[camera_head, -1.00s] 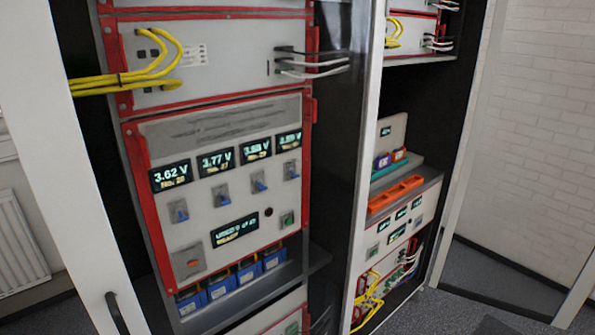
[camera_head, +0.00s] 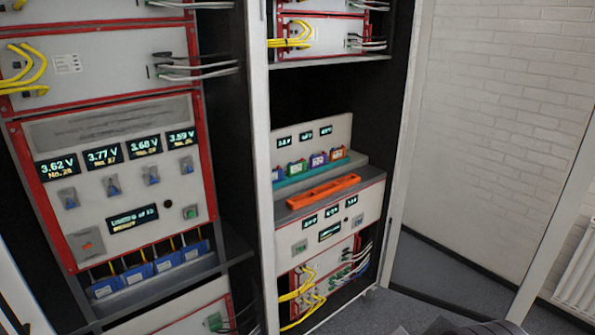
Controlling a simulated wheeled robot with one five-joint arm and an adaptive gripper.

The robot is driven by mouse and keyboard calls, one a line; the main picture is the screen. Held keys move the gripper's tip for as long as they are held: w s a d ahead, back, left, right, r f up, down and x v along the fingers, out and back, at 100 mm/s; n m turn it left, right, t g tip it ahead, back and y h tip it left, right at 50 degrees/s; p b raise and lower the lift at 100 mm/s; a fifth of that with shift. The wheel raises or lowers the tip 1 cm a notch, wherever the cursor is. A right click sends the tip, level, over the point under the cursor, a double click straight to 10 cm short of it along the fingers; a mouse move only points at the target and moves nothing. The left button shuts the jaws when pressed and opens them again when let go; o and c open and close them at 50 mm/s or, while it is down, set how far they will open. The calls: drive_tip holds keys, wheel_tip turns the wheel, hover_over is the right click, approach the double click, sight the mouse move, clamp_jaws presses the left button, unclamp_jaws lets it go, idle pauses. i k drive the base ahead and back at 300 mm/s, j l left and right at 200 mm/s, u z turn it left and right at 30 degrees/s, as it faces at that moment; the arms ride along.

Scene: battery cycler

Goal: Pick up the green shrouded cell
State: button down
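A green cell (camera_head: 297,167), which looks like the shrouded one, stands in a row of small cells on the teal strip of the right cabinet's shelf. A bluish cell (camera_head: 277,174) is to its left. A purple-blue cell (camera_head: 318,160) and a red-orange cell (camera_head: 338,154) are to its right. All are small at this distance, so fine detail is unclear.
An orange tray (camera_head: 323,191) lies on the grey shelf in front of the cells. A white cabinet post (camera_head: 259,170) separates this bay from the left rack, where several blue cells (camera_head: 137,273) sit on a lower ledge. Grey floor (camera_head: 440,275) is open at right.

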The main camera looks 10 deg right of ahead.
sight(294, 169)
drive_tip(key=l, duration=0.15)
drive_tip(key=u, duration=3.4)
drive_tip(key=k+l+z, duration=0.1)
drive_tip(key=l+z, duration=0.2)
drive_tip(key=l, duration=0.2)
drive_tip(key=l+z, duration=0.3)
drive_tip(key=l, duration=0.2)
drive_tip(key=l+z, duration=0.3)
drive_tip(key=l, duration=0.2)
drive_tip(key=l+z, duration=0.25)
drive_tip(key=l, duration=0.25)
drive_tip(key=i+l+z, duration=0.15)
drive_tip(key=l+z, duration=0.15)
drive_tip(key=l, duration=0.2)
drive_tip(key=i+l+z, duration=0.15)
drive_tip(key=l+z, duration=0.15)
drive_tip(key=l, duration=0.15)
drive_tip(key=i+l+z, duration=0.3)
drive_tip(key=l, duration=0.15)
drive_tip(key=i+l+z, duration=0.15)
drive_tip(key=l+z, duration=0.15)
drive_tip(key=l, duration=0.1)
